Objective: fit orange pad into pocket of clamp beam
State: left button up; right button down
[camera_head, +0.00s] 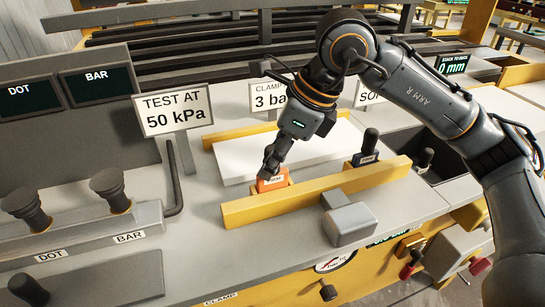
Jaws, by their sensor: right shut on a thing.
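The orange pad (272,182) is a small block with a pale label, just behind the long yellow clamp beam (320,192). My right gripper (272,166) comes down from above and is shut on the pad's top. The beam hides the pad's lower part, so I cannot tell whether it sits in a pocket or touches the beam. My left gripper is not in view.
A dark-handled block (365,150) stands behind the beam to the right. A white board (225,160) lies behind the pad. A grey block (349,222) sits at the beam's front. The "TEST AT 50 kPa" sign (173,110) and two dark knobs (108,186) stand left.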

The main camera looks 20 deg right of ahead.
jog(key=shift+f+b, duration=0.4)
jog(key=shift+f, duration=0.1)
jog(key=c, duration=1.1)
grip_release()
jog(key=shift+o, duration=0.2)
jog(key=v, duration=1.2)
